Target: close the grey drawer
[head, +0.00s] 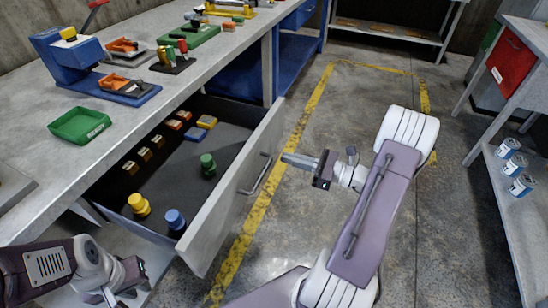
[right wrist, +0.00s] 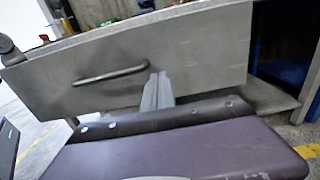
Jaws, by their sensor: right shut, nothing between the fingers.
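The grey drawer (head: 222,205) stands pulled out from under the workbench, with its inside in plain sight. Its bar handle (head: 256,174) is on the outer face of the front panel. My right gripper (head: 284,158) is shut and empty, outside the drawer with its fingertips pointing at the front panel, near the handle's far end. In the right wrist view the shut fingers (right wrist: 158,88) are just right of the handle (right wrist: 112,75), before the drawer front (right wrist: 190,60). I cannot tell whether they touch it. My left gripper (head: 130,278) is low at the near left; its fingers are unclear.
The drawer holds a green piece (head: 208,165), a blue piece (head: 175,219), a yellow piece (head: 139,204) and several small blocks. A green tray (head: 79,124) and a blue press (head: 75,60) stand on the bench (head: 40,190). The floor right of the drawer is clear around my right arm.

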